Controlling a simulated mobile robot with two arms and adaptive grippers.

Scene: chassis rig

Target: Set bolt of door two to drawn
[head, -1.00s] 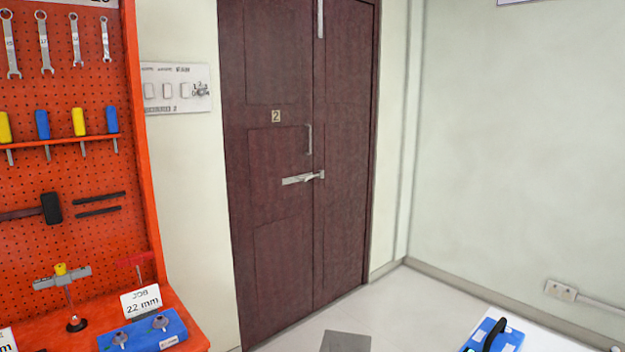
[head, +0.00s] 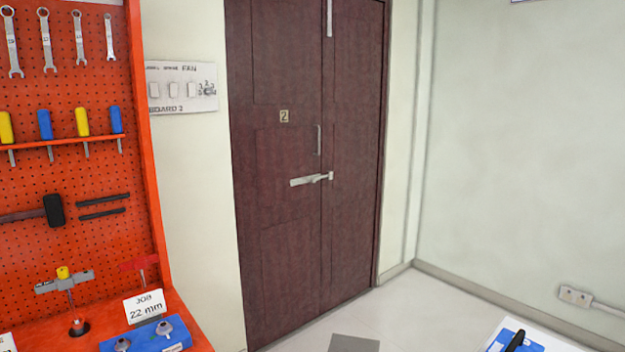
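Door two (head: 284,200) is a dark brown double-leaf door in the back wall, marked with a small "2" plate (head: 284,116). Its leaves look shut. The bolt (head: 309,180) is a silver horizontal bar at mid height across the seam between the leaves. Its right end meets a small bracket (head: 331,176) on the right leaf. A vertical handle (head: 319,140) is above it, and another metal strip (head: 329,18) is at the door's top. Neither of my grippers is in view.
An orange pegboard bench (head: 90,215) with wrenches and screwdrivers stands at the left. A switch board (head: 182,88) is on the wall beside the door. A white surface with a blue case (head: 520,340) is at bottom right. Light floor (head: 400,312) lies before the door.

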